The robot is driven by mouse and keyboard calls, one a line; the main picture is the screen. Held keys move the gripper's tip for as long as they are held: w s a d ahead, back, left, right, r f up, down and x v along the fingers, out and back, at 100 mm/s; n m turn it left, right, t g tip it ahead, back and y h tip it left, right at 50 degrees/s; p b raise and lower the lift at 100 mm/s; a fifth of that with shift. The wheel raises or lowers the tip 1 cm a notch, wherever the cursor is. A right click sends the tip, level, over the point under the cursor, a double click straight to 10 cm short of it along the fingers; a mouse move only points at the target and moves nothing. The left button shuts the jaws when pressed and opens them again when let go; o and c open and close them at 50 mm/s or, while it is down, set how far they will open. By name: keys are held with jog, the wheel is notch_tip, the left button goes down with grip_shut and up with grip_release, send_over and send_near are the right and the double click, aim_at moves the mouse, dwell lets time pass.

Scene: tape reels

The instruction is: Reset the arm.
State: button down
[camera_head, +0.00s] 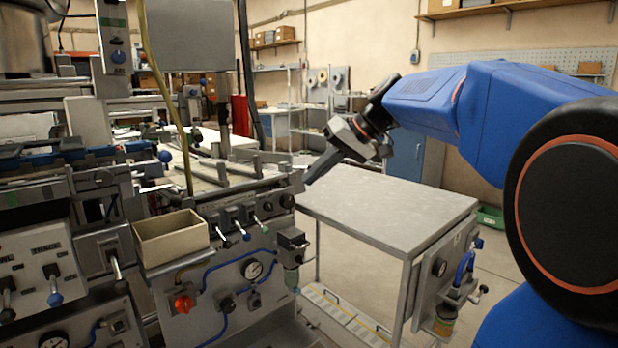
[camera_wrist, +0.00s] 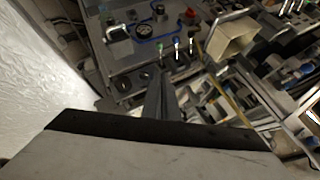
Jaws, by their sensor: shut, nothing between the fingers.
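My arm, blue with black joints, comes in from the right in the head view. My gripper (camera_head: 312,178) is at its end, above the far left edge of the grey table and beside the machine panel. Its fingers are together and empty, pointing down and to the left. In the wrist view my gripper (camera_wrist: 160,78) shows its dark fingers closed, pointing toward the machine panel.
A machine (camera_head: 255,240) with levers, a gauge and a red knob fills the left. An open beige bin (camera_head: 172,258) is fixed to its front. A bare grey table (camera_head: 385,208) stands beside it. Shelves and a blue cabinet (camera_head: 405,158) are behind. Floor shows between machine and table.

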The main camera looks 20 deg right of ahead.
jog(key=shift+f, duration=0.1)
dwell(0.3)
jog(key=s+a+f+h, duration=0.2)
jog(key=s+f+h, duration=0.5)
jog(key=s+f, duration=1.9)
jog(key=shift+s+f+g, duration=0.25)
jog(key=shift+s+g, duration=0.15)
jog(key=shift+s, duration=0.3)
